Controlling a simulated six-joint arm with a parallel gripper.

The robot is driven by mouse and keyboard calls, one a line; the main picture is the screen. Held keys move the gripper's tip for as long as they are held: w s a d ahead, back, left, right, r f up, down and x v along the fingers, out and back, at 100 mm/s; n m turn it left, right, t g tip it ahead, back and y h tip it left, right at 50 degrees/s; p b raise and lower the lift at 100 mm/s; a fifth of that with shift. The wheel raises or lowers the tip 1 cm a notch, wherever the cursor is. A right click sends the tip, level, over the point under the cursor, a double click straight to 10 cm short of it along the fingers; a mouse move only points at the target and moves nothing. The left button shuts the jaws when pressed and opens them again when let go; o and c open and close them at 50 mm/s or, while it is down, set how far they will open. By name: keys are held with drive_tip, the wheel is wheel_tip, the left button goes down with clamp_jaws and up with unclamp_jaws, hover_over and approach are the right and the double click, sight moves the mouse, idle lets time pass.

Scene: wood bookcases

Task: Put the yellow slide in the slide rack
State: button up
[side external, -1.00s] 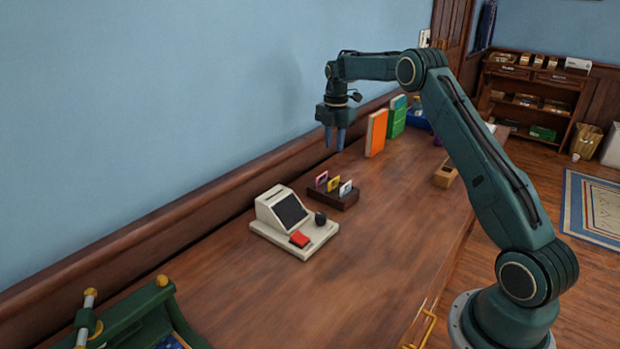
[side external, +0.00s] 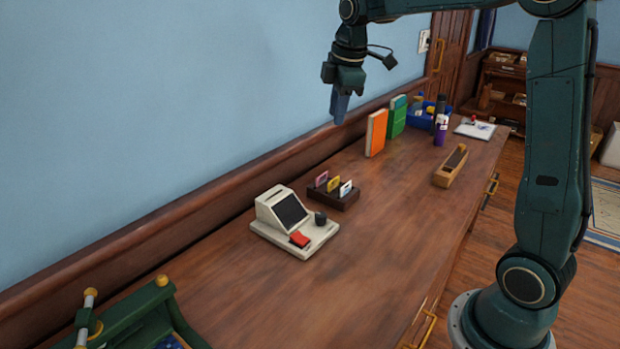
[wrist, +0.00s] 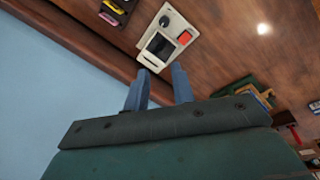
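The yellow slide (side external: 333,184) stands upright in the dark slide rack (side external: 344,204), between a pink slide (side external: 321,178) and a white slide (side external: 346,188). The rack sits on the wooden counter, behind and right of a cream slide viewer. My gripper (side external: 340,120) hangs in the air near the wall, above the counter and away from the rack. In the wrist view, the fingers of my gripper (wrist: 160,80) are spread with nothing between them. Part of the rack (wrist: 122,12) shows at that view's top left.
The cream viewer (side external: 267,214) with a red button and dark knob stands near the rack. Orange (side external: 376,132) and green (side external: 397,117) books stand by the wall. A wooden block (side external: 450,168) lies right. A green stand (side external: 130,318) is at front left. The counter's front is clear.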

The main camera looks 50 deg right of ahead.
drive_tip(key=s+a+r+m+t, duration=0.1)
drive_tip(key=s+a+m, duration=0.1)
drive_tip(key=s+a, duration=0.3)
drive_tip(key=s+a+r+m+t, duration=0.1)
drive_tip(key=s+a+m, duration=0.2)
drive_tip(key=s, duration=0.4)
drive_tip(key=s+a+f+m, duration=0.2)
drive_tip(key=s, duration=0.4)
drive_tip(key=s+a+f+m+t, duration=0.1)
drive_tip(key=s+a+f+m, duration=0.1)
drive_tip(key=s, duration=0.5)
drive_tip(key=shift+f+m+y, duration=0.3)
drive_tip(key=shift+f+m, duration=0.1)
drive_tip(key=shift+m, duration=0.2)
